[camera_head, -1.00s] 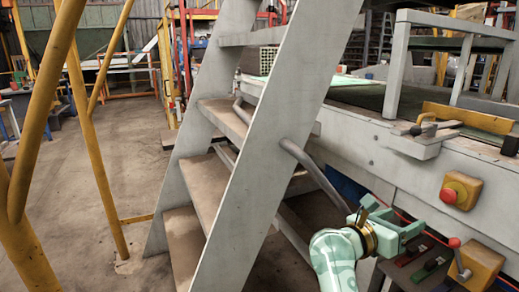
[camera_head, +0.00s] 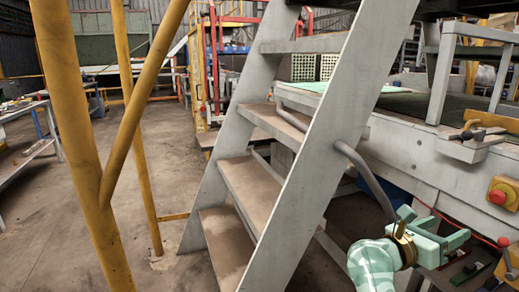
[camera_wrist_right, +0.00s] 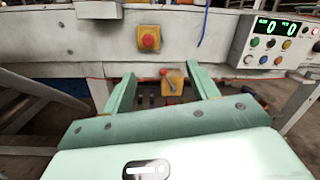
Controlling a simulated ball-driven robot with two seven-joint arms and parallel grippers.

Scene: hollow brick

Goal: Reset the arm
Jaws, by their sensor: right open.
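My right arm (camera_head: 374,265) comes in at the lower right of the head view, mint green with a gold-coloured ring at the wrist. Its right gripper (camera_head: 460,232) is open and empty, in front of the grey machine side. In the right wrist view, the two fingers of the same gripper (camera_wrist_right: 162,84) stand wide apart with nothing held between them. My left gripper is not in view.
Grey metal stairs (camera_head: 310,130) stand close left of my right arm, with a bent handrail (camera_head: 365,178). Yellow posts (camera_head: 75,130) rise at left. A red emergency button (camera_head: 498,196) sits on the machine at right. A control panel (camera_wrist_right: 270,42) shows in the wrist view. Open floor (camera_head: 60,230) lies at left.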

